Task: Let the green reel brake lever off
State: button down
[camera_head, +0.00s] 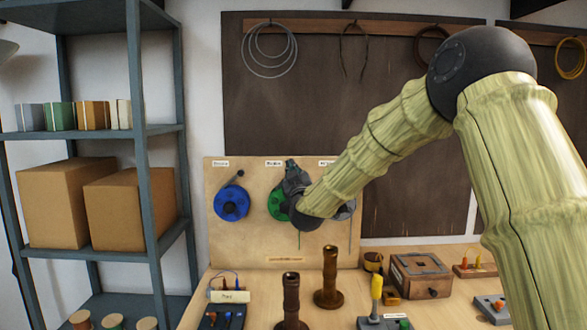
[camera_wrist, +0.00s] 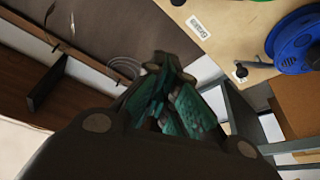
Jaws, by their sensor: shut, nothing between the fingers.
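The green reel (camera_head: 275,204) is mounted in the middle of the upright board, partly covered by my gripper. My gripper (camera_head: 291,168) is in front of that reel's upper right side, tips pointing up near its label. In the wrist view my gripper's fingers (camera_wrist: 163,70) are shut and empty. I cannot make out the green reel's brake lever in the head view; my gripper covers that area. A strip of green rim (camera_wrist: 290,18) shows at the top right of the wrist view, beside the blue reel. I cannot tell whether my gripper touches the lever.
The blue reel (camera_head: 231,204) with its dark lever (camera_head: 237,177) is just left. A third reel (camera_head: 346,211) is partly hidden by my arm. Below, the bench holds brown posts (camera_head: 328,279), a wooden box (camera_head: 421,274) and small tools. A shelf (camera_head: 147,130) stands left.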

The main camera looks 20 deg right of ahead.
jog(key=p+x, duration=0.4)
jog(key=x, duration=0.6)
jog(key=f, duration=0.1)
jog(key=d+f+p, duration=0.1)
jog(key=f, duration=0.2)
jog(key=shift+d, duration=0.3)
jog(key=shift+f, duration=0.2)
jog(key=shift+s+m+b, duration=0.1)
jog(key=shift+m+b, duration=0.3)
